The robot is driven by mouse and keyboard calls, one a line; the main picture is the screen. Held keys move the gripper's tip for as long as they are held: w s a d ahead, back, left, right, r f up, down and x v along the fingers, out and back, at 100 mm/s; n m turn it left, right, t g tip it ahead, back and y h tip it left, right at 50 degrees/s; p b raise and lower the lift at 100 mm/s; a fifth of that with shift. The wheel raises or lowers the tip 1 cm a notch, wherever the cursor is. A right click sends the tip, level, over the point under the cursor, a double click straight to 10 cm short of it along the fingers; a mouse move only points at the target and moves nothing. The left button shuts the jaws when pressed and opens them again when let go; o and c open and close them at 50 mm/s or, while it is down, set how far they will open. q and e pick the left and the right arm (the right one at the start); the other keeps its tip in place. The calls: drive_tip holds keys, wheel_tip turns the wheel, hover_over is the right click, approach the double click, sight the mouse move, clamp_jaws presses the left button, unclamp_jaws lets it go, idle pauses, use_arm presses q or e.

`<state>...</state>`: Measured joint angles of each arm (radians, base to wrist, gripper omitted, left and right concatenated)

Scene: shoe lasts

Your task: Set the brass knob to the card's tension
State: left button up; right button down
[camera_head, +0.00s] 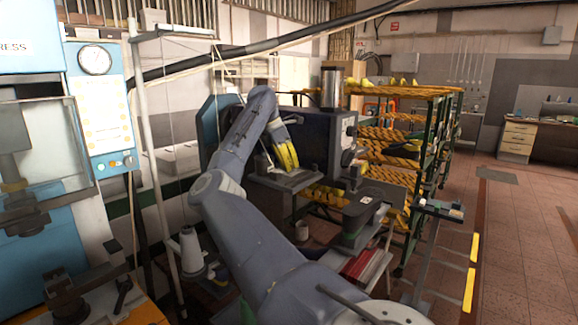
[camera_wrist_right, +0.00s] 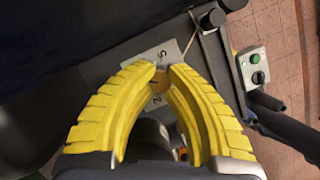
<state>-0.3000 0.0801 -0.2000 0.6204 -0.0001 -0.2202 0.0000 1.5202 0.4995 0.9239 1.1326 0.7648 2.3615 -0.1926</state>
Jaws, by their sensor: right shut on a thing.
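My right gripper (camera_head: 289,158) reaches in at the front of a dark machine (camera_head: 305,135). In the right wrist view its yellow fingers (camera_wrist_right: 162,72) are closed in around the brass knob (camera_wrist_right: 159,87), and only a small brass-coloured part shows between them. A pale plate with dark figures (camera_wrist_right: 150,58) lies behind the fingertips; a 5 shows above them, and the fingers cover part of it. The knob's pointer and setting are hidden. A small white card (camera_head: 367,200) lies on a dark block right of the machine, too small to read. My left gripper is not in view.
Racks of yellow shoe lasts (camera_head: 400,135) stand behind the machine. A white thread cone (camera_head: 191,250) stands at left, beside a blue press with a gauge (camera_head: 95,60). A small box with green and black buttons (camera_wrist_right: 254,66) is right of the fingers.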

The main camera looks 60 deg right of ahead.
drive_tip(key=c, duration=1.6)
unclamp_jaws()
drive_tip(key=shift+s+d, duration=0.15)
drive_tip(key=shift+s, duration=0.1)
drive_tip(key=o, duration=0.4)
drive_tip(key=shift+w, duration=0.15)
drive_tip(key=v, duration=1.2)
wheel_tip(320, 180, up, 5)
drive_tip(key=a+n, duration=0.3)
drive_tip(key=shift+t+h, duration=0.4)
drive_tip(key=x, duration=1.7)
drive_tip(key=shift+w+d+f, duration=0.1)
drive_tip(key=shift+d+f, duration=0.05)
drive_tip(key=shift+f, duration=0.05)
